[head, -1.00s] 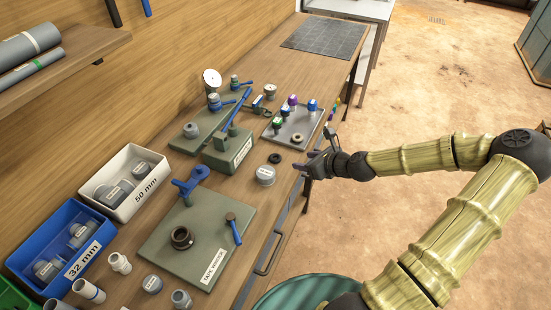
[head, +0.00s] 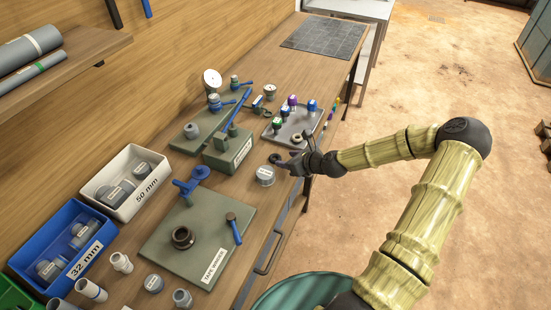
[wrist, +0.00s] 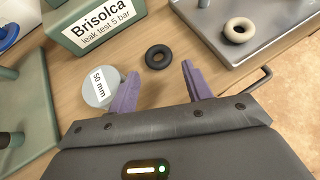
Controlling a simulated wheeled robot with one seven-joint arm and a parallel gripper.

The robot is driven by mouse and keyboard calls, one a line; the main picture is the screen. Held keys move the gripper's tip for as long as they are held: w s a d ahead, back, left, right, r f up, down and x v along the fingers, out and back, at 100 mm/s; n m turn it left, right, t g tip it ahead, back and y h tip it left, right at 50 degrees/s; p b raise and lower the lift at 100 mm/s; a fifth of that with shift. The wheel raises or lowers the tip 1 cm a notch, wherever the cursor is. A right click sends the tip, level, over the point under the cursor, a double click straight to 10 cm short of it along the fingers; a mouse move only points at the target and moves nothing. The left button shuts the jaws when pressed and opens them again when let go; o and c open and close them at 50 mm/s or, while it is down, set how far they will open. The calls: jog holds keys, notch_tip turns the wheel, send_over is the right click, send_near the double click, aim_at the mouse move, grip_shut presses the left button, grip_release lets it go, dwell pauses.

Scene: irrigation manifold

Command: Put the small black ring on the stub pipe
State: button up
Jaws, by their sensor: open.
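The small black ring (wrist: 158,56) lies flat on the wooden bench, just beyond the space between my fingertips in the wrist view. In the head view the ring (head: 275,158) is at the tip of my gripper (head: 287,163). My gripper (wrist: 160,74) is open and empty, with its purple fingers spread on either side of the line to the ring. A short grey upright cylinder (head: 191,131) on the green test board may be the stub pipe, but I cannot tell for sure.
A grey cap marked 50 mm (wrist: 100,90) sits close beside my left finger. The Brisolca leak test block (wrist: 100,25) stands behind it. A grey tray (wrist: 208,40) with a beige ring (wrist: 239,30) is to the right.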

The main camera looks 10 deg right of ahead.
aim_at(273, 157)
jog(key=p+x, duration=0.1)
jog(key=x, duration=0.4)
jog(key=shift+a+r, duration=0.1)
jog(key=shift+a, duration=0.1)
jog(key=shift+s, duration=0.1)
jog(key=c, duration=0.8)
jog(key=shift+r, duration=0.1)
notch_tip(273, 157, up, 10)
jog(key=b, duration=0.1)
dwell(0.4)
